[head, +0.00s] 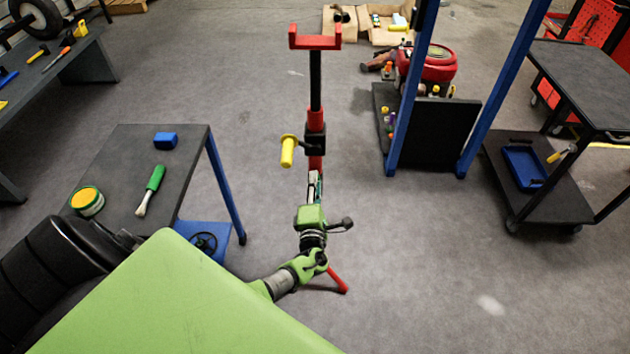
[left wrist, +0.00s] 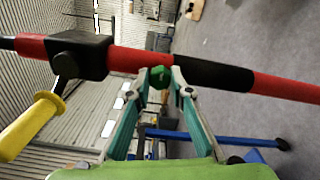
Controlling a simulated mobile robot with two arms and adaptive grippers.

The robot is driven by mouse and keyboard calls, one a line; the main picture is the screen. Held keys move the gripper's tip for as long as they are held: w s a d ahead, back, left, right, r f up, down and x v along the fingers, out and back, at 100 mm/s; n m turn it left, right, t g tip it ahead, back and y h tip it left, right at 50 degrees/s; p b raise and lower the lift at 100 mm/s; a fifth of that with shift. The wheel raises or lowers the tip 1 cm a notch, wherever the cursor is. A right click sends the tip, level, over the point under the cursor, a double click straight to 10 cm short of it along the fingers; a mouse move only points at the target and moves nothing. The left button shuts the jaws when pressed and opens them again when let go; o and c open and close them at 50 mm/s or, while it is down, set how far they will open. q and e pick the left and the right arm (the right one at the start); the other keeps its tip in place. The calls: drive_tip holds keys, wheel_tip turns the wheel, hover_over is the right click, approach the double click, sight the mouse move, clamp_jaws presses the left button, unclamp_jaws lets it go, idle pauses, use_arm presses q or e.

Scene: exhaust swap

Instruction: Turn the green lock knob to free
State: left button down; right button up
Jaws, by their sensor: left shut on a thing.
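A red and black stand (head: 316,120) rises upright from the floor, with a red fork-shaped head on top. A black block with a yellow crank handle (head: 287,151) sits partway up its post; the handle also shows in the left wrist view (left wrist: 30,127). The green lock knob (left wrist: 160,77) is on the post, beside the black sleeve. My left gripper (head: 316,177) is at the post below the crank. In the left wrist view, its fingertips (left wrist: 161,78) are closed on the knob from both sides. The knob is hidden in the head view. My right gripper is not seen.
A dark table (head: 185,140) at left holds a green-handled brush (head: 151,190), a blue block (head: 165,140) and a round yellow-green tin (head: 87,201). Blue posts (head: 500,85) and a dark cart (head: 540,190) stand at right. Floor around the stand is clear.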

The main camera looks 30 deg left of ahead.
use_arm(q)
drive_tip(key=shift+m, duration=0.5)
drive_tip(key=c, duration=1.8)
unclamp_jaws()
drive_tip(key=v, duration=1.2)
drive_tip(key=shift+s, duration=0.1)
